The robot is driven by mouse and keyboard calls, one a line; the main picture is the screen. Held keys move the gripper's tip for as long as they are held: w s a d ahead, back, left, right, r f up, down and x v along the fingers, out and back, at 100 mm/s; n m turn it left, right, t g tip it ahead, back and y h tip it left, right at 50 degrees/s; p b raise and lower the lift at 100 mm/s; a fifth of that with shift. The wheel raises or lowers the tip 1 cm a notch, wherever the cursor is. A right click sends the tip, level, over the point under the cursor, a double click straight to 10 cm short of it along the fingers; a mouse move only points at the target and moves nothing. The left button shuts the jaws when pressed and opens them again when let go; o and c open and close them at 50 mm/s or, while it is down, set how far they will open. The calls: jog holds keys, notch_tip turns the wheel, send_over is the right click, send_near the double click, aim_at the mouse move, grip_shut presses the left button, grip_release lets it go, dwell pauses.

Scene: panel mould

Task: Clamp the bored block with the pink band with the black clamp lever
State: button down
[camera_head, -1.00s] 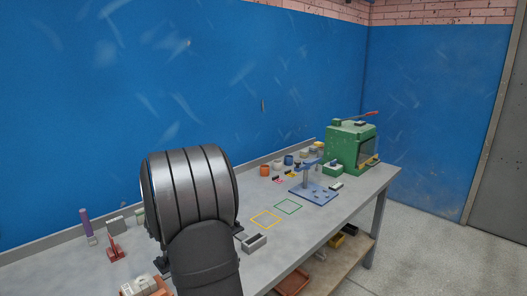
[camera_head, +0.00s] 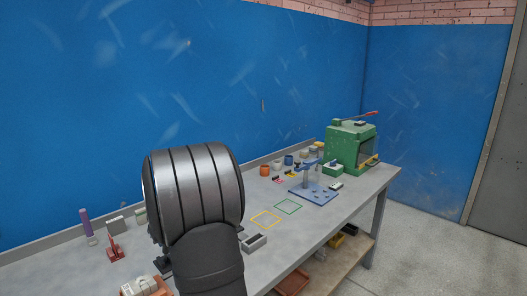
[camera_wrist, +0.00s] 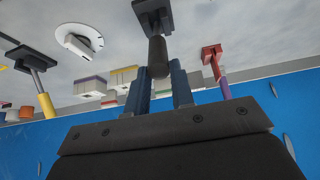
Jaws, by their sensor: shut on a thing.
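In the wrist view my gripper (camera_wrist: 160,68) has its two dark blue fingers on either side of the black clamp lever (camera_wrist: 157,50) and is shut on it. The lever's dark plate (camera_wrist: 152,8) shows at the top edge. Several pale blocks stand behind, including one with a purple band (camera_wrist: 90,87) and one with a yellow band (camera_wrist: 122,77). A block partly hidden by the fingers (camera_wrist: 193,84) seems to carry a pinkish band, but I cannot be sure.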

jog(key=shift+s+d, duration=0.1)
jog(key=shift+s+d+f, duration=0.2)
jog(key=shift+s+d, duration=0.05)
jog(key=c, duration=1.2)
grip_release()
jog(key=shift+c, duration=0.2)
jog(key=shift+r, duration=3.5)
